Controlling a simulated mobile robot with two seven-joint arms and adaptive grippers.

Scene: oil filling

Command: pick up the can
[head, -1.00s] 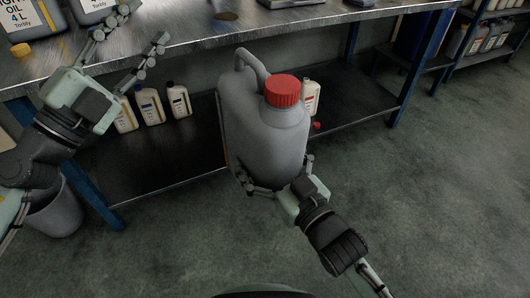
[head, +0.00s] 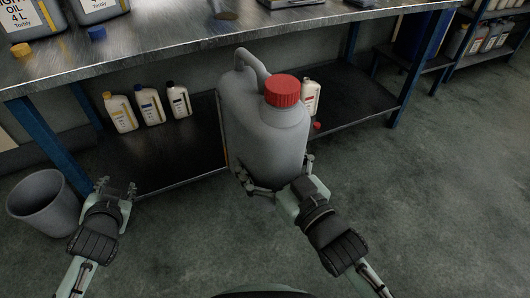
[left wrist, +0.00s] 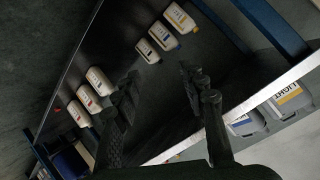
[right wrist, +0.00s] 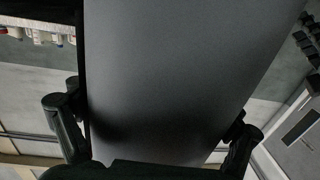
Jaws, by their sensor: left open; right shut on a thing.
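A large grey can (head: 265,135) with a red screw cap (head: 283,91) and a top handle stands upright in the air in front of the workbench. My right gripper (head: 277,186) is shut on the can's lower part. In the right wrist view the can's grey wall (right wrist: 185,70) fills the middle, with a finger on each side. My left gripper (head: 117,186) is open and empty, low at the left, in front of the lower shelf. Its spread fingers also show in the left wrist view (left wrist: 165,125), with nothing between them.
The metal workbench (head: 180,40) carries oil jugs (head: 20,20) and a blue cap (head: 97,33) at its left. Several small bottles (head: 150,106) stand on its dark lower shelf (head: 165,150). A grey bin (head: 43,203) stands at the left. The floor at right is clear.

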